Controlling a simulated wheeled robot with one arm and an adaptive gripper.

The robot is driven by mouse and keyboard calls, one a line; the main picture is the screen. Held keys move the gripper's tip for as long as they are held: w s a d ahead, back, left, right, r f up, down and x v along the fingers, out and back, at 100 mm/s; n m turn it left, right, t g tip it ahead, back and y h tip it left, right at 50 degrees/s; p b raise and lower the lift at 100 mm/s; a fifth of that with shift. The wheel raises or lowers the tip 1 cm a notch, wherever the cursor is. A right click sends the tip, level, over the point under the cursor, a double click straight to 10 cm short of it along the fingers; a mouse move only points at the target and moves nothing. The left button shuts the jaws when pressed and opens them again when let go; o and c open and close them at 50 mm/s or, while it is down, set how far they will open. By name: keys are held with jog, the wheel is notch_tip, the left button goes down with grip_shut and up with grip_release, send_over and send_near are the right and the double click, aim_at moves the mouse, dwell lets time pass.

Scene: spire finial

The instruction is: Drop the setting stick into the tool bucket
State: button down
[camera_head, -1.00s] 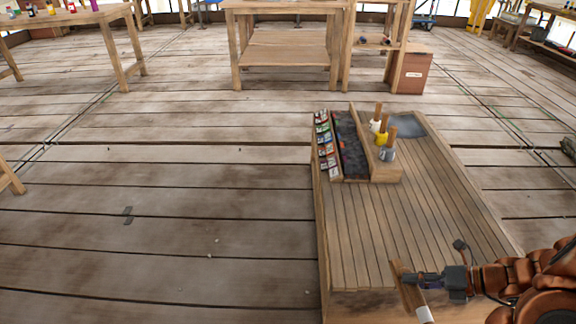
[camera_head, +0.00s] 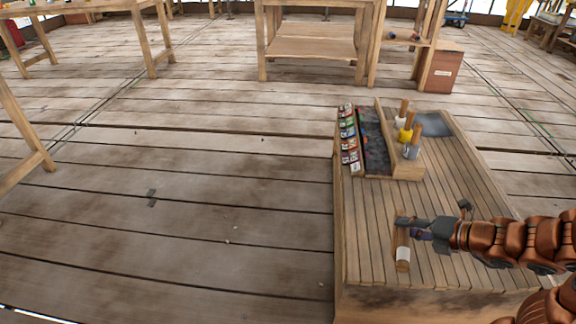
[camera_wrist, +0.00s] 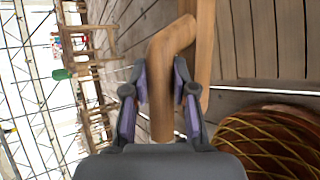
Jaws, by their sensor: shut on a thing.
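The setting stick (camera_head: 403,252) is a wooden piece with a white lower end, seen in the head view over the near part of the low bench. My gripper (camera_head: 411,226) is shut on its upper part. In the wrist view, my gripper (camera_wrist: 161,82) has its purple-lined fingers on both sides of the stick (camera_wrist: 163,75), which bends to the right beyond them. I cannot tell whether the stick's lower end touches the bench. I cannot make out a tool bucket in either view.
The slatted low bench (camera_head: 375,235) holds a rack of small coloured items (camera_head: 349,140), a dark trough (camera_head: 376,145) and wood-handled white, yellow and grey pots (camera_head: 411,150). Wooden tables and a reddish-brown box (camera_head: 442,72) stand farther back. The plank floor left of the bench is clear.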

jog(key=w+a+r+m+t+h, duration=0.1)
jog(key=w+a+r+m+h, duration=0.1)
jog(key=w+a+r, duration=0.3)
jog(key=w+a+r+m+t+h, duration=0.2)
jog(key=w+a+r, duration=0.3)
jog(key=w+r, duration=0.5)
jog(key=w+m+h, duration=0.1)
jog(key=w, duration=0.2)
jog(key=shift+m, duration=0.4)
jog(key=shift+s+a, duration=0.15)
